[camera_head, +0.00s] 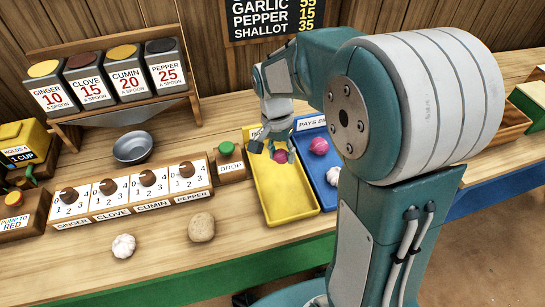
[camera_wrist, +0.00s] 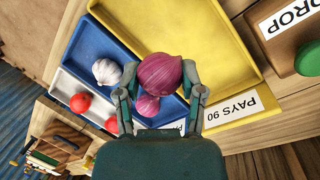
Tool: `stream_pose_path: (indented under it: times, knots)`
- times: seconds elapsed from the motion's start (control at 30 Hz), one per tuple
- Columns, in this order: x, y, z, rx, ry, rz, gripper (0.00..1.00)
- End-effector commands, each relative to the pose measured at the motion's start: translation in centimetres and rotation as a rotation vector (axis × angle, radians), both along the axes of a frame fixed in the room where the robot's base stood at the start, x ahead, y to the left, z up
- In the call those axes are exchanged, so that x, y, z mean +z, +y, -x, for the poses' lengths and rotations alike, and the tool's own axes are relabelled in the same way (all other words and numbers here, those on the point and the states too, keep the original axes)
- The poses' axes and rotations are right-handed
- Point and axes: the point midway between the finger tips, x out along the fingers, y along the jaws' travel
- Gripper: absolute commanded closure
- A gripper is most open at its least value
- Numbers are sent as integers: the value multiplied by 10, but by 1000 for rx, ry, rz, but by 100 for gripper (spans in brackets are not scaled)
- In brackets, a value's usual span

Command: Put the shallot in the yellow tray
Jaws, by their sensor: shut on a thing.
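My gripper (camera_head: 276,143) is shut on a purple-pink shallot (camera_head: 281,157). In the wrist view the shallot (camera_wrist: 160,73) sits between the fingertips (camera_wrist: 158,84). The yellow tray (camera_head: 287,205) lies below; in the head view the shallot appears over its far right part. In the wrist view the shallot overlaps the border between the yellow tray (camera_wrist: 205,45) and the blue tray (camera_wrist: 95,40). The shallot's exact height is hard to tell. A second purple-pink one (camera_head: 318,145) lies in the blue tray (camera_head: 327,197), partly behind the held one in the wrist view.
A drop button box (camera_head: 229,160), spice dials (camera_head: 130,192), a metal bowl (camera_head: 133,147), another garlic bulb (camera_head: 123,246) and a brown round item (camera_head: 201,227) stand to the left. The yellow tray looks empty.

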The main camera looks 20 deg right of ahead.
Motion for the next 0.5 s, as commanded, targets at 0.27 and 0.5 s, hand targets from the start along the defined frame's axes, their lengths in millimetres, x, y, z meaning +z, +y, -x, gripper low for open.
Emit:
stream_pose_path:
  times: [0.27, 0.5]
  knots:
    - [-34, 0, -47, 1, 4, 0, 76]
    - [-64, 0, -73, 1, 1, 0, 76]
